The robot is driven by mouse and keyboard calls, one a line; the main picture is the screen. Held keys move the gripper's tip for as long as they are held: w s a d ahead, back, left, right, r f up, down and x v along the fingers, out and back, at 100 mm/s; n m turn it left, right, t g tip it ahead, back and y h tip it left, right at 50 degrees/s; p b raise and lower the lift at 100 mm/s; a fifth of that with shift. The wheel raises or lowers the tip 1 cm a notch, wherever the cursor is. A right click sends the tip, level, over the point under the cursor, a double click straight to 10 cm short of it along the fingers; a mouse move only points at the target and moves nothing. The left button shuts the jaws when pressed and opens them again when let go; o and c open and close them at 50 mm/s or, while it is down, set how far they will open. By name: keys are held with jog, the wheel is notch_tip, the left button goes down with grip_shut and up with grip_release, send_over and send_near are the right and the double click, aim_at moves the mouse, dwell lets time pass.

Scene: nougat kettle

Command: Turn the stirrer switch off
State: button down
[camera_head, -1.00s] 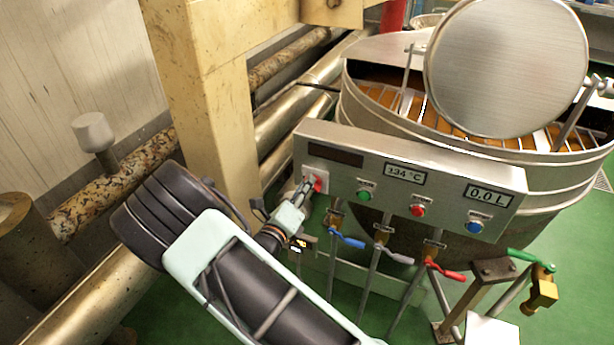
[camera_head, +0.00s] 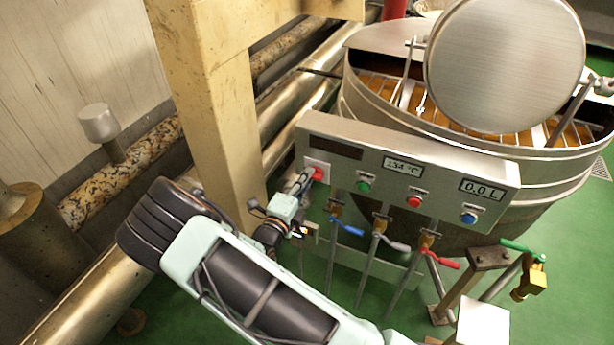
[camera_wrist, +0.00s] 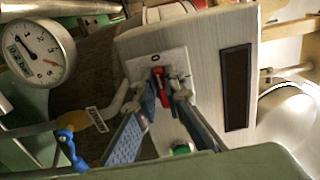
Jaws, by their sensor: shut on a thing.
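The stirrer switch is a red lever (camera_head: 318,173) on a pale square plate at the left end of the steel control panel (camera_head: 440,168). In the wrist view the red lever (camera_wrist: 161,84) stands out from the plate (camera_wrist: 174,58), which has a "0" mark near its upper edge. My gripper (camera_head: 309,177) reaches the switch from the lower left. In the wrist view my gripper (camera_wrist: 167,92) has one fingertip on each side of the lever and is shut on it. The fingers hide part of the lever and the lower plate.
Green (camera_head: 364,185), red (camera_head: 414,201) and blue (camera_head: 468,217) buttons sit right of the switch. Coloured valve handles hang below the panel. The kettle (camera_head: 480,165) stands behind it. A beige post (camera_head: 215,110) rises left of my gripper. A dial gauge (camera_wrist: 33,50) shows in the wrist view.

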dwell(0.4)
jog(key=c, duration=2)
grip_release()
jog(key=shift+s+a, duration=0.1)
jog(key=shift+s, duration=0.05)
jog(key=v, duration=1.1)
jog(key=shift+s, duration=0.4)
jog(key=shift+r, duration=0.1)
